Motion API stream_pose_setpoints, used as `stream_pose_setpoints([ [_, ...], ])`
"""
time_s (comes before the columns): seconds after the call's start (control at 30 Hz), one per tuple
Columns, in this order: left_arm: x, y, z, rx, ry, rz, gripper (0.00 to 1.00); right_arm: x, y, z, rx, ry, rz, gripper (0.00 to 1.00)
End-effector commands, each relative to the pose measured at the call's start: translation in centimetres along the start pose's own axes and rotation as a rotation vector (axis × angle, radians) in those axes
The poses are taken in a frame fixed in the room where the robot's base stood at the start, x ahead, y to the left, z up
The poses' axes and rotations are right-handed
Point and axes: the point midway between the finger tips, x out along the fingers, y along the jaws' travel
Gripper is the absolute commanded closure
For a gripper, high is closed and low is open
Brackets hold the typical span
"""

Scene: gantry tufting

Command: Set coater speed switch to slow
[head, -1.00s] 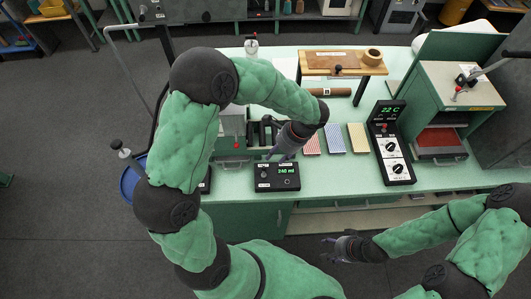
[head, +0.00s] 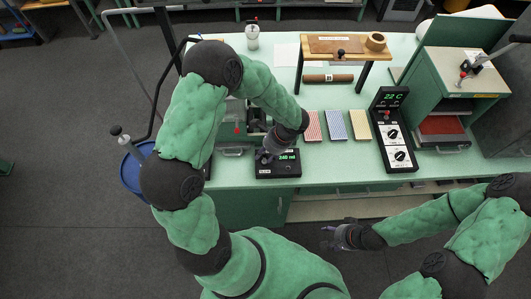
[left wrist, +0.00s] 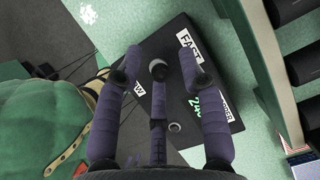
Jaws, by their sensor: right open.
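The black control box (head: 279,168) with a green "240 ml" readout stands at the table's front edge. In the left wrist view the box (left wrist: 180,100) fills the middle, with a FAST label (left wrist: 187,46) and a partly covered label ending in W (left wrist: 138,89). A small round knob (left wrist: 175,127) shows beside the readout. My left gripper (head: 266,156) is over the box's left part; its fingers (left wrist: 159,65) point at the area between the two labels, bent inward with gaps between them. They hide the speed switch, and contact cannot be told. My right gripper (head: 338,236) is open and empty, off the table's front.
A black temperature panel (head: 392,130) reading 22 C stands to the right. Red, blue and yellow pads (head: 336,125) lie between it and the box. A wooden stand (head: 342,50) is behind, and a green cabinet (head: 450,85) is at right.

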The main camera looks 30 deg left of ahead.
Motion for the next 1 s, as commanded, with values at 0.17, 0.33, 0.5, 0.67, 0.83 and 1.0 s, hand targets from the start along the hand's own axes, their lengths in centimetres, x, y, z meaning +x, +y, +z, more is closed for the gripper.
stream_pose_setpoints([
  [0.17,0.0,0.0,0.0,0.000,0.000,0.000,0.71,0.0,0.0,0.0,0.000,0.000,0.000,0.42],
  [0.33,0.0,0.0,0.1,0.000,-0.002,0.000,1.00,0.0,0.0,0.0,0.000,0.000,0.000,0.42],
  [0.5,-0.1,-0.1,0.1,-0.001,-0.003,-0.002,1.00,0.0,0.0,0.0,0.000,0.000,0.000,0.42],
  [0.67,-0.1,-0.1,0.2,-0.004,-0.005,-0.009,1.00,0.2,0.1,0.0,0.000,0.000,0.000,0.42],
  [0.83,0.0,0.0,0.1,-0.017,-0.011,-0.046,1.00,1.2,0.4,-0.1,0.000,0.000,0.000,0.42],
  [1.0,0.1,0.2,0.0,-0.048,-0.020,-0.121,1.00,3.2,1.1,-0.1,0.000,0.000,0.000,0.42],
])
